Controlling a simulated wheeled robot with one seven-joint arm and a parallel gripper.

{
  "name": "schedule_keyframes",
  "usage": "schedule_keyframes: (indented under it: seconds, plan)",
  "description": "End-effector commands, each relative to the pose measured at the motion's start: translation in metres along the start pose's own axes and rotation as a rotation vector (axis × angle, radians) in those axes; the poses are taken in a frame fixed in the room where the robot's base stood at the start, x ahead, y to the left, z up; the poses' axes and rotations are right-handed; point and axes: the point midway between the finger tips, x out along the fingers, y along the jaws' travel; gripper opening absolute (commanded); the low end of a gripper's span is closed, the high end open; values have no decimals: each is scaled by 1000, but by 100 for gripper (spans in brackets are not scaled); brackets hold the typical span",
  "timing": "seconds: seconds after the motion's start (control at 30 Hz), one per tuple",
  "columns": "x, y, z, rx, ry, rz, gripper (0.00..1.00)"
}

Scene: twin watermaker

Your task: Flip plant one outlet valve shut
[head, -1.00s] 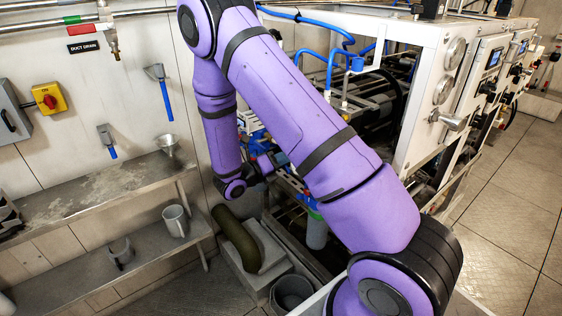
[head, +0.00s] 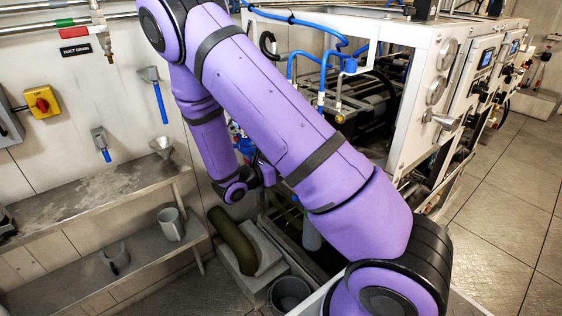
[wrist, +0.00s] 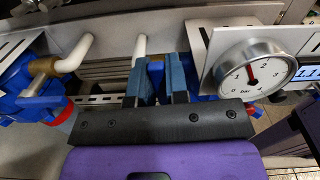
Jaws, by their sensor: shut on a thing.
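In the wrist view, my gripper (wrist: 155,84) has its two blue-grey fingers closed around a small blue part (wrist: 156,70), which looks like a valve handle. The fingers hide most of it, so its angle and markings cannot be made out. White pipes (wrist: 76,53) run beside it, and one (wrist: 140,46) comes down just left of the fingers.
A round pressure gauge (wrist: 251,72) stands close on the right of my fingers. A blue fitting with a red ring (wrist: 40,95) is on the left. In the head view, a steel shelf (head: 90,205) and a dark bucket (head: 289,293) stand left of and below my arm.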

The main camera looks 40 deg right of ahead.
Motion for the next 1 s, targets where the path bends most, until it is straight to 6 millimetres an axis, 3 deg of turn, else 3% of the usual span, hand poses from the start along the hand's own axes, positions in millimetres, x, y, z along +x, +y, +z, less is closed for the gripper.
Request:
schedule_keyframes:
  seconds: [0.77, 0.8, 0.9, 1.0]
  plan:
    - [-1, -5, -2, 106, 5, 0, 0]
    - [-1, -5, -2, 106, 5, 0, 20]
    - [-1, -5, -2, 106, 3, 0, 40]
    - [0, -5, -2, 106, 2, -1, 40]
